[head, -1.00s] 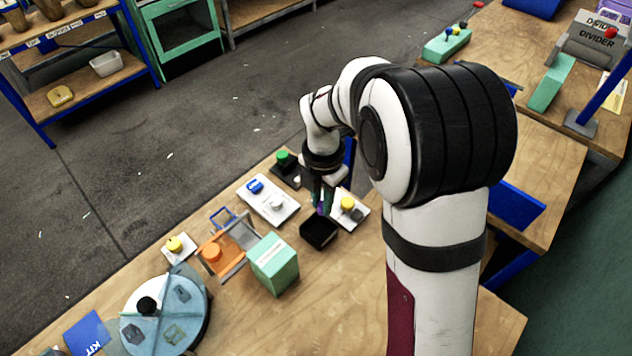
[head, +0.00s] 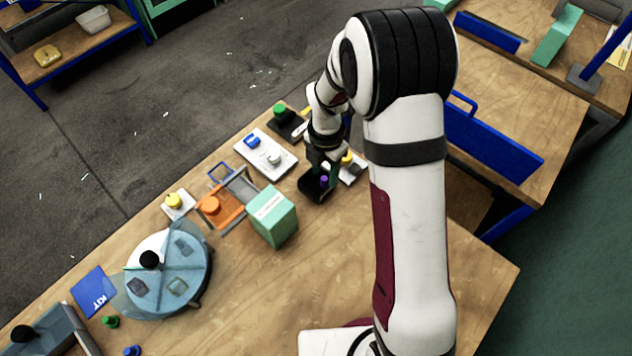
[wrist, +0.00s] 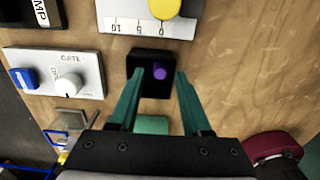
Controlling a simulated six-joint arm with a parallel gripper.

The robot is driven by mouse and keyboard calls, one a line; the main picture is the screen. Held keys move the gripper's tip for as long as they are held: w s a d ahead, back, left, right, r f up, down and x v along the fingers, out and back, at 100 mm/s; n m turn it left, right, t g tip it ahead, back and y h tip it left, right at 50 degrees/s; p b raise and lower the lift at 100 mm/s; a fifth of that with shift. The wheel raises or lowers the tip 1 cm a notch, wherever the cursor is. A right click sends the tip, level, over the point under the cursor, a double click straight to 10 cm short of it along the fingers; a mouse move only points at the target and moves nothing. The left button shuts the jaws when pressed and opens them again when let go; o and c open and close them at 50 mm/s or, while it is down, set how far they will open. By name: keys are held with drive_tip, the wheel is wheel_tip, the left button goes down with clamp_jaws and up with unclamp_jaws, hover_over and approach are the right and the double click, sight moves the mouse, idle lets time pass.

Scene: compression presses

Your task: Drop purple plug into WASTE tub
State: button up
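The purple plug (head: 324,181) is in the small black tub (head: 318,194) on the wooden bench. In the wrist view the plug (wrist: 159,73) shows as a purple disc inside the black tub (wrist: 136,62); no WASTE label is readable. My gripper (wrist: 161,72) points down over the tub. Its two green fingers stand apart, with a gap on each side of the plug. In the head view my gripper (head: 322,168) is just above the tub and hides part of it.
A white panel with a yellow knob (wrist: 165,8) lies beside the tub. A round blue-topped turntable (head: 168,275) stands front left. Bare bench lies in front.

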drive_tip(key=shift+o, duration=0.2)
drive_tip(key=shift+r, duration=0.1)
wheel_tip(320, 180, up, 16)
drive_tip(key=shift+f, duration=0.2)
drive_tip(key=s+d+r+m+y, duration=0.1)
drive_tip(key=s+d+m, duration=0.1)
drive_tip(key=s+m, duration=2.3)
drive_tip(key=m, duration=0.7)
drive_tip(key=shift+s+d+r+m+y, duration=0.2)
drive_tip(key=shift+s+r+m+y, duration=0.1)
drive_tip(key=shift+r+y, duration=0.1)
drive_tip(key=shift+c, duration=0.3)
